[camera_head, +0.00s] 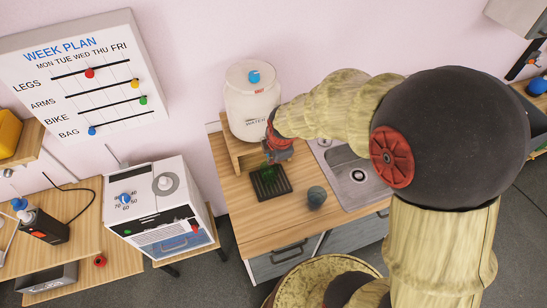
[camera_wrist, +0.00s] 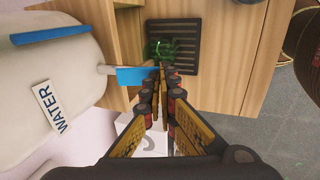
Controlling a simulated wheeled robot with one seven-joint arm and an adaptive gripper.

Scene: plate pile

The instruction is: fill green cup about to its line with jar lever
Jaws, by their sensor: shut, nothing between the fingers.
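The white water jar (camera_head: 250,112) stands on a raised wooden stand at the back of the counter. In the wrist view the jar (camera_wrist: 45,100) fills the left side, and its blue lever (camera_wrist: 135,76) sticks out from a pale spout. The green cup (camera_wrist: 160,50) stands on the black slatted drip tray (camera_wrist: 188,48), partly hidden by my fingers. My gripper (camera_wrist: 163,72) is shut and empty, its tips right beside the lever's end; I cannot tell if they touch. In the head view my gripper (camera_head: 277,152) is in front of the jar and hides the lever. The cup's line and water level cannot be made out.
A sink (camera_head: 355,177) lies right of the drip tray (camera_head: 270,182). A round grey-blue object (camera_head: 316,196) stands on the counter (camera_head: 262,225) near the tray. A white machine with knobs (camera_head: 158,205) stands to the left. The counter's front left is clear.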

